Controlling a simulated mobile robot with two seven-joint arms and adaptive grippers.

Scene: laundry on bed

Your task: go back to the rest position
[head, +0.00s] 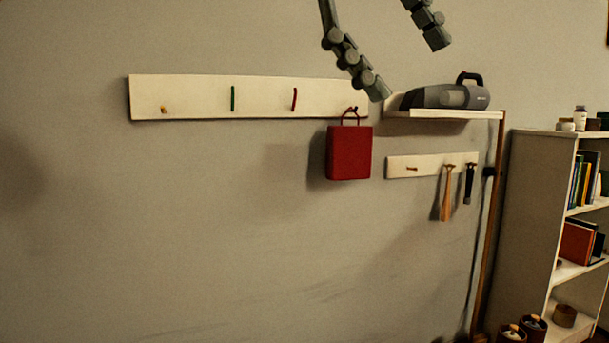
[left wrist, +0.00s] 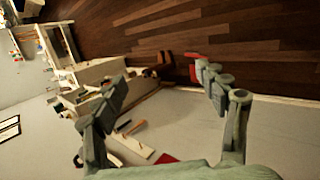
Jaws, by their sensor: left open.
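My left gripper (head: 408,67) hangs at the top of the head view, its two dark grey fingers spread apart with nothing between them. In the picture, one fingertip overlaps the left end of the wall shelf; I cannot tell whether they touch. The left wrist view shows the same open, empty gripper (left wrist: 158,80), with floor and furniture beyond it. My right gripper is in neither view.
A red bag (head: 349,154) hangs at the right end of a pegged board (head: 200,97). A grey handheld device (head: 448,96) sits on the wall shelf (head: 450,115). Below is a smaller rail (head: 430,162) with hanging tools. A bookcase (head: 540,210) stands right.

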